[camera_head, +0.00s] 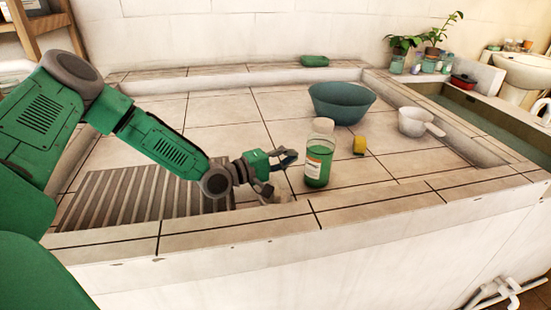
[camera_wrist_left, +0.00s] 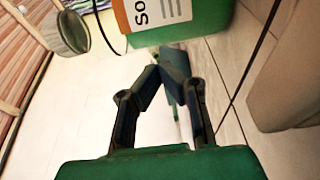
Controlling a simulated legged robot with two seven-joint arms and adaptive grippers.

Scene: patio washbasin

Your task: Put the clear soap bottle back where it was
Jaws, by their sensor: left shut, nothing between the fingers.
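The clear soap bottle (camera_head: 319,158) stands upright on the tiled floor of the washbasin. It holds green liquid and has a white and orange label. My left gripper (camera_head: 288,158) is just left of the bottle in the head view. Its fingers are closed together with nothing between them. In the left wrist view the closed fingertips (camera_wrist_left: 170,65) point toward the lower part of the bottle (camera_wrist_left: 205,30), and its label is partly cut off by the frame. Whether the fingertips touch the bottle is unclear. My right gripper is not in view.
A yellow sponge (camera_head: 359,145), teal bowl (camera_head: 340,104) and white scoop (camera_head: 414,122) lie right of and behind the bottle. A ridged washboard area (camera_head: 140,197) lies under my left arm. A green soap dish (camera_head: 314,61) sits on the back ledge. Bare tiles lie behind the gripper.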

